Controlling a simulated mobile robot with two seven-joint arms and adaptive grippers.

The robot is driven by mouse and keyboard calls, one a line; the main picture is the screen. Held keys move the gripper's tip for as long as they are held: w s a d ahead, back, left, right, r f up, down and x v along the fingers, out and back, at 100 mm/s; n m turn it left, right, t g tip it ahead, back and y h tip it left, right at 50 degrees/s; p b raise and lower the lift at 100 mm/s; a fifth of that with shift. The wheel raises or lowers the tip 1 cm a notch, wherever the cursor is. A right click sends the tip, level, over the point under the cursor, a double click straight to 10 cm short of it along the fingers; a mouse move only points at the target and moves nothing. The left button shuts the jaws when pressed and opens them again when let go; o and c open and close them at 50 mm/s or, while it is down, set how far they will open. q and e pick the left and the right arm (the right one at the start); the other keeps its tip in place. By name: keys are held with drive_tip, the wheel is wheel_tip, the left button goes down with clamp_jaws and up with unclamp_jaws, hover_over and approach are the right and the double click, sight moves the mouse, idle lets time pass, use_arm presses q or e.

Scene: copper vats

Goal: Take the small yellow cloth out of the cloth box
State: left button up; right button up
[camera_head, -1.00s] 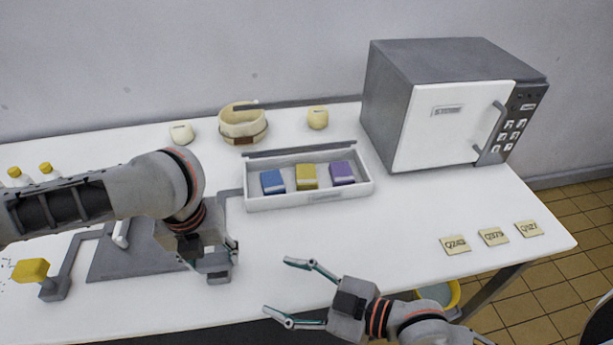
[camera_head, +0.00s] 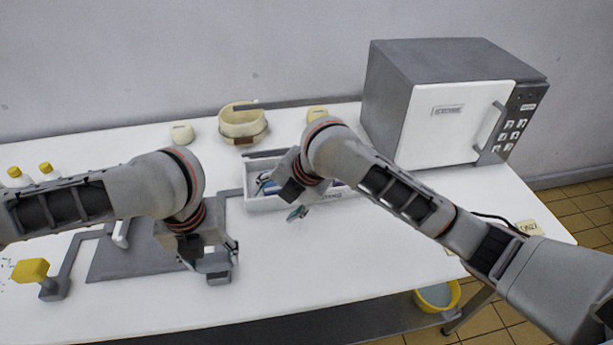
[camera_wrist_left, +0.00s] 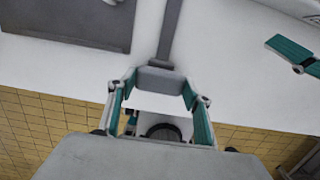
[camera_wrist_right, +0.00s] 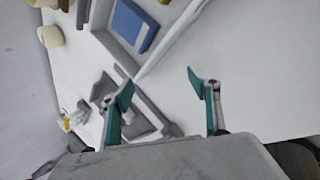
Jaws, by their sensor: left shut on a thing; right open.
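The cloth box (camera_head: 262,204) is a white open tray on the table. My right arm now covers most of it. A blue cloth (camera_wrist_right: 133,26) lies inside it in the right wrist view. The yellow cloth is hidden in the head view, and I cannot make it out surely elsewhere. My right gripper (camera_head: 281,198) is open and empty at the box's left end, one finger over the box and the other in front of it. My left gripper (camera_wrist_left: 160,95) is shut on a grey handle block (camera_wrist_left: 160,80) at the end of a grey bar running toward the box.
A grey plate (camera_head: 130,250) and a yellow knob (camera_head: 30,270) on a grey lever are at left. A pale round pot (camera_head: 242,125) stands behind the box. A microwave (camera_head: 430,105) stands at back right. The front middle of the table is clear.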

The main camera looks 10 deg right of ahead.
drive_tip(key=w+d+r+n+h, duration=0.5)
drive_tip(key=w+d+r+n, duration=0.15)
drive_tip(key=d, duration=0.25)
drive_tip(key=x, duration=0.5)
drive_tip(key=shift+w+a+f, duration=0.1)
drive_tip(key=shift+a+f, duration=0.05)
drive_tip(key=shift+f, duration=0.25)
drive_tip(key=shift+w+r+x, duration=0.1)
drive_tip(key=shift+w+x, duration=0.1)
drive_tip(key=shift+x, duration=0.65)
drive_tip(key=shift+w+r+x, duration=0.1)
drive_tip(key=shift+w+x, duration=0.05)
drive_tip(key=shift+x, duration=0.7)
drive_tip(key=shift+w+x, duration=0.2)
drive_tip(key=shift+x, duration=0.65)
drive_tip(key=shift+a, duration=0.1)
drive_tip(key=c, duration=1.2)
